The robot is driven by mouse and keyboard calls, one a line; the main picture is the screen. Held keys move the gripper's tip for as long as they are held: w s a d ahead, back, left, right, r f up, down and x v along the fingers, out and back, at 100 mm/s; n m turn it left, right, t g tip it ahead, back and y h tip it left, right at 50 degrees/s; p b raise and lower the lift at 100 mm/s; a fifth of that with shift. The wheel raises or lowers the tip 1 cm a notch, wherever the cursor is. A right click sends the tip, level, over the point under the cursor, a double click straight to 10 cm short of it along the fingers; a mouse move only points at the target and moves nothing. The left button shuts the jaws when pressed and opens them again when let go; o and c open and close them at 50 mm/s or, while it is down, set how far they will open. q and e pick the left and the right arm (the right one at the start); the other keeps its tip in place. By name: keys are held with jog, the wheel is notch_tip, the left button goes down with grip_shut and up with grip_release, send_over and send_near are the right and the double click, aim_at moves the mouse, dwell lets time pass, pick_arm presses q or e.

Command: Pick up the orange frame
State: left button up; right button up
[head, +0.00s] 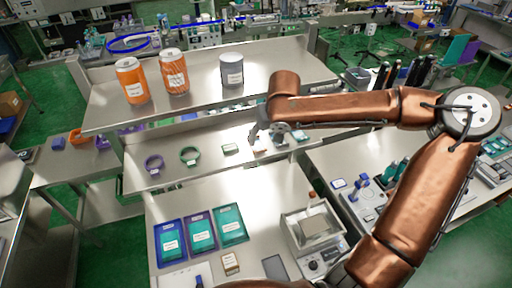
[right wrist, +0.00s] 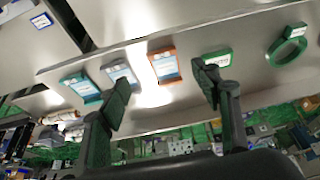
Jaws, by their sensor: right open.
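The orange frame (right wrist: 165,65) lies on the middle shelf in the right wrist view, with a white and blue label inside its border. In the head view the orange frame (head: 260,148) is small and partly hidden by my right gripper (head: 257,135). In the right wrist view my right gripper (right wrist: 163,85) is open and empty. Its two fingers are apart, with the frame showing between them, a little beyond the tips. I cannot see contact. My left gripper is not in view.
Purple (head: 153,164) and green (head: 190,157) rings lie farther left. Orange cans (head: 131,82) and a grey cylinder (head: 232,72) stand on the upper shelf.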

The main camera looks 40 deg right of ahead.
aim_at(261, 150)
jog(key=shift+a+x, duration=0.15)
jog(key=shift+x, duration=2)
jog(key=shift+a+x, duration=0.1)
jog(key=shift+x, duration=2.1)
jog(key=shift+s, duration=0.2)
jog(key=shift+c, duration=0.3)
jog(key=c, duration=1.1)
